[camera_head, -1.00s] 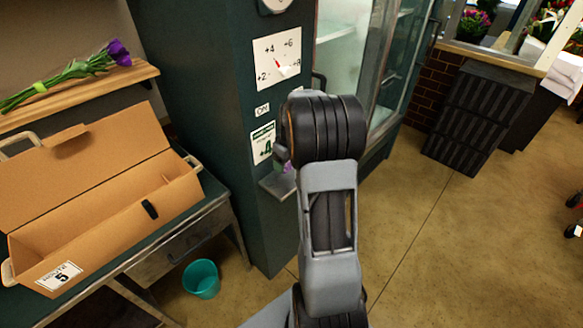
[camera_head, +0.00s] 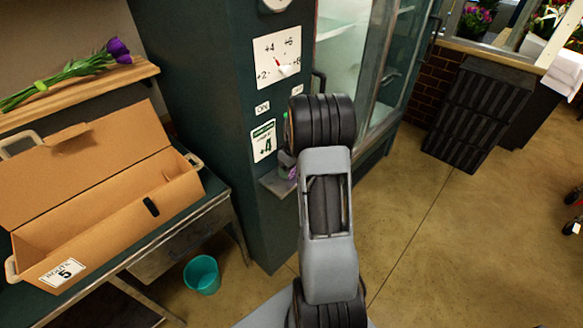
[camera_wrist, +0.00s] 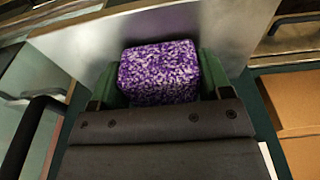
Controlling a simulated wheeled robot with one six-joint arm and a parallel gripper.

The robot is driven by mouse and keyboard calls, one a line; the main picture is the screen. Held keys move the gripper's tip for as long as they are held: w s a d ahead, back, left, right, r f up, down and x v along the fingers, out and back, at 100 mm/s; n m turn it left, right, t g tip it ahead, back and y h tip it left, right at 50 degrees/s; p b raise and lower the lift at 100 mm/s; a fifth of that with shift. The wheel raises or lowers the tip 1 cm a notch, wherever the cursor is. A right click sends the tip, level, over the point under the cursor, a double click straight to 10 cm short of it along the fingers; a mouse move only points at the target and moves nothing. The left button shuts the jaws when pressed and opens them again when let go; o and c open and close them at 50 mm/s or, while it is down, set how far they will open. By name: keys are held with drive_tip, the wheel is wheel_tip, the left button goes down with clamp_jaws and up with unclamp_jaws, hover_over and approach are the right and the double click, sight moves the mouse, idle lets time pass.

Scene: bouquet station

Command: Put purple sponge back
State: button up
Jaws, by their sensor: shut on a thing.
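The purple sponge (camera_wrist: 158,72) is a speckled purple and white block, held between the green fingers of my gripper (camera_wrist: 158,80) in the wrist view. My gripper is shut on it. A flat grey metal surface shows just past the sponge; I cannot tell whether the sponge touches it. In the head view only a small purple bit (camera_head: 293,172) shows beside my arm, at a small metal shelf (camera_head: 275,182) on the dark green cabinet. My arm hides most of the gripper there.
An open cardboard box (camera_head: 110,215) lies on the left table. A purple flower bunch (camera_head: 75,70) lies above it. A teal bin (camera_head: 201,275) stands on the floor.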

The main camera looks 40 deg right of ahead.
drive_tip(key=shift+f, duration=0.2)
drive_tip(key=o, duration=0.9)
drive_tip(key=shift+r, duration=0.1)
drive_tip(key=r, duration=0.4)
drive_tip(key=r+b, duration=0.1)
drive_tip(key=r, duration=0.1)
drive_tip(key=shift+s+r, duration=0.35)
drive_tip(key=shift+r, duration=0.05)
drive_tip(key=s+a+r+t, duration=0.1)
drive_tip(key=s+a+r, duration=0.25)
drive_tip(key=a, duration=0.25)
drive_tip(key=s+a+r+m, duration=0.1)
drive_tip(key=s+a+r, duration=0.25)
drive_tip(key=a, duration=0.25)
drive_tip(key=s+a+r+t, duration=0.1)
drive_tip(key=s+a+r, duration=0.25)
drive_tip(key=a, duration=0.35)
drive_tip(key=shift+m+t, duration=0.4)
drive_tip(key=shift+m, duration=0.1)
drive_tip(key=s+a, duration=0.1)
drive_tip(key=s, duration=0.1)
drive_tip(key=s+a, duration=0.3)
drive_tip(key=s, duration=0.1)
drive_tip(key=shift+s+a+f, duration=0.2)
drive_tip(key=shift+s+f, duration=0.05)
